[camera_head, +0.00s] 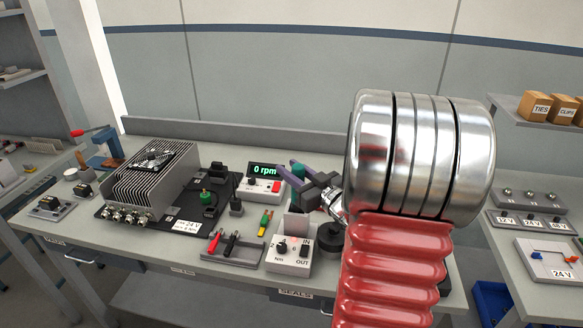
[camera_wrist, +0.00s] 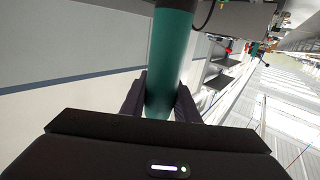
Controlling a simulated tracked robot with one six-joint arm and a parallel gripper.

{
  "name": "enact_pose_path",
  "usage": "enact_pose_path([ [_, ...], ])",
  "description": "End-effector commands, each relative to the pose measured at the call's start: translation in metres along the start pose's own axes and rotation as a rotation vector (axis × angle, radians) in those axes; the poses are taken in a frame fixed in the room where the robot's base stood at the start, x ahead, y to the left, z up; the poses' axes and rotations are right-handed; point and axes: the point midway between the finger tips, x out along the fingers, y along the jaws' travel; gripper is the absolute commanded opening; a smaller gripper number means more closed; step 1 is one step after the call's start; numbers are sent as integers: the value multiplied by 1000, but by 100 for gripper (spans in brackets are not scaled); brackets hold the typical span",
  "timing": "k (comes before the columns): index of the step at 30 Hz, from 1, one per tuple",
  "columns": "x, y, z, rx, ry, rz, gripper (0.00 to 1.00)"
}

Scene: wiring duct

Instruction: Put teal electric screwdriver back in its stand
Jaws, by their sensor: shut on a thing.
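The teal electric screwdriver (camera_wrist: 172,60) stands between the two dark fingers of my gripper (camera_wrist: 160,92) in the wrist view. The fingers press on both sides of its teal body, and its upper end runs out of the picture. In the head view my gripper (camera_head: 292,170) is above the bench behind the control boxes, and only a small teal part of the screwdriver (camera_head: 298,173) shows. A dark round piece (camera_head: 331,238) beside the white Nm box is partly hidden by my arm; I cannot tell if it is the stand.
A white Nm IN/OUT box (camera_head: 289,257) stands at the bench front. An rpm display (camera_head: 264,171) is behind it. A finned metal unit (camera_head: 150,184) and a tray with red and black probes (camera_head: 233,250) lie left. Shelves with small boxes (camera_head: 535,106) are right.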

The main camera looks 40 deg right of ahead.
Motion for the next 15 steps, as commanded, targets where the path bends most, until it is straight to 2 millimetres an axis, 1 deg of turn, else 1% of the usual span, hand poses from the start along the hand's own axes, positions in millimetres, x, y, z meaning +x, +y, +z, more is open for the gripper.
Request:
enact_pose_path([
  [15, 0, 0, 17, 1, 2, 0, 0],
])
